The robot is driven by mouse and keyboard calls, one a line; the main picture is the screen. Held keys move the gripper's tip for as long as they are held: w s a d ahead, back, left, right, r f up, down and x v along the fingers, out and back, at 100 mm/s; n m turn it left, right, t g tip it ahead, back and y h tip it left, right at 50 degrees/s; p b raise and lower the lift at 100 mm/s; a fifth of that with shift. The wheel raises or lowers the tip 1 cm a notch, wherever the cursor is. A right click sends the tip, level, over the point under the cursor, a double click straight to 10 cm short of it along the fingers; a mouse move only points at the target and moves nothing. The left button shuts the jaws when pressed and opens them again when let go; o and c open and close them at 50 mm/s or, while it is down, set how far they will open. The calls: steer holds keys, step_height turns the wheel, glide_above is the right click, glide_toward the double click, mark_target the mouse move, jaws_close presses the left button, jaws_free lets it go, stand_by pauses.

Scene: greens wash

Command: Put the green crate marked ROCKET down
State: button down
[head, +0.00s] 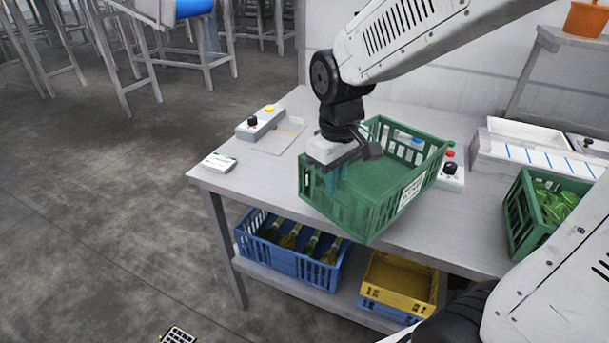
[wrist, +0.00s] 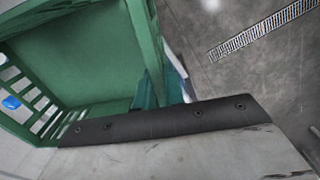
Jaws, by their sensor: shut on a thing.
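A green crate (head: 370,208) hangs from my gripper (head: 345,158) in the head view, tilted, over the front part of the grey table (head: 235,178). A white label (head: 411,190) is on its right side; its print is too small to read. My gripper is shut on the crate's left wall. The crate looks empty inside. In the wrist view, the crate (wrist: 75,55) fills the left half, with its wall running up from my gripper (wrist: 160,100). Whether the crate's lowest corner touches the table cannot be told.
A second green crate (head: 516,215) with greens stands at the right of the table. A white card (head: 219,163) lies at the left edge. Below are a blue crate (head: 282,260) and a yellow crate (head: 400,280).

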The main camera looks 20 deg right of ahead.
steer(key=w+a+f, duration=0.4)
steer(key=w+a, duration=0.1)
steer(key=w, duration=0.3)
steer(key=shift+w+f, duration=0.2)
steer(key=shift+w, duration=0.1)
steer(key=c, duration=1.5)
jaws_free()
steer(key=shift+f, duration=0.1)
step_height(320, 180, up, 12)
steer(key=s+d+m, duration=0.1)
steer(key=s+d, duration=0.1)
steer(key=s, duration=0.6)
steer(key=s+d+m, duration=0.2)
steer(key=s+d, duration=0.1)
steer(key=s, duration=0.5)
steer(key=s+d+m+t, duration=0.1)
steer(key=s+d, duration=0.2)
steer(key=s, duration=0.5)
steer(key=shift+s+d, duration=0.25)
steer(key=shift+s, duration=0.1)
